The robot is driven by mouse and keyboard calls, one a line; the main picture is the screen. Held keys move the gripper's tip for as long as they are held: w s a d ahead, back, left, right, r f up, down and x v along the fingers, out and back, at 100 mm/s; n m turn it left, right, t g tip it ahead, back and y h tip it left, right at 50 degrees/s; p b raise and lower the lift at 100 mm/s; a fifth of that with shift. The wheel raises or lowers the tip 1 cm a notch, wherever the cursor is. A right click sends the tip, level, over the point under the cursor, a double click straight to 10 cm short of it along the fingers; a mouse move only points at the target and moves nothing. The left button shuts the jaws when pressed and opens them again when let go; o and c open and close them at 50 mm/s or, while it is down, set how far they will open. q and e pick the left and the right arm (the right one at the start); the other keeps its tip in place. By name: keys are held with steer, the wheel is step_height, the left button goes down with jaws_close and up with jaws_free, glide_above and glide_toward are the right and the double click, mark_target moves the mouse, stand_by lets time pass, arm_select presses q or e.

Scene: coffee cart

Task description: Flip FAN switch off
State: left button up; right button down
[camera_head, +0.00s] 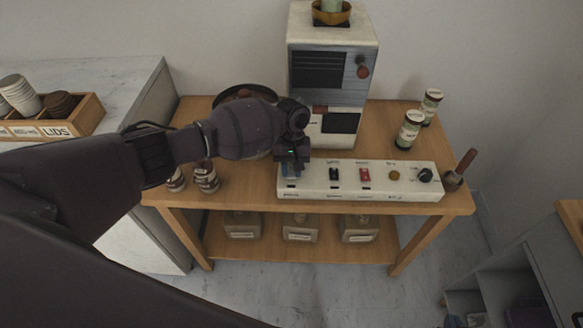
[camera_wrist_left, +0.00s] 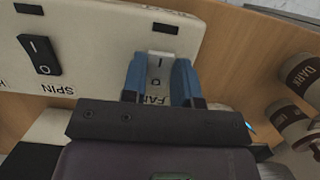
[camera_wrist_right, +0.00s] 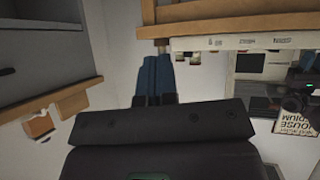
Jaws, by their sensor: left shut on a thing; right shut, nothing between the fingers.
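The white control panel (camera_head: 318,187) sits along the front of the wooden cart. In the left wrist view the FAN switch (camera_wrist_left: 158,66) is a pale rocker with I and O marks, and the FAN label beside it is partly covered. My left gripper (camera_wrist_left: 158,72) has its blue fingers on either side of this rocker and is shut on it. In the head view the left gripper (camera_head: 291,168) is over the panel's left end and hides the switch. My right gripper (camera_wrist_right: 157,62) is shut and empty. It is outside the head view.
A black SPIN rocker (camera_wrist_left: 39,54) is beside the FAN switch. The panel also has a red switch (camera_head: 365,174) and knobs (camera_head: 425,175). Cups (camera_head: 206,178) stand left of the panel, cans (camera_head: 409,130) behind it. A coffee machine (camera_head: 330,70) stands at the back.

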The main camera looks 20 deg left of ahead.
arm_select(q)
steer(key=o, duration=0.6)
steer(key=shift+s+d+f, duration=0.15)
steer(key=shift+s+f, duration=0.05)
steer(key=shift+s, duration=0.1)
steer(key=o, duration=0.3)
arm_select(e)
steer(key=shift+w+r, duration=0.3)
steer(key=shift+w, duration=0.05)
arm_select(q)
steer(key=shift+w+r, duration=0.1)
arm_select(e)
steer(key=shift+s+f, duration=0.1)
steer(key=shift+s, duration=0.05)
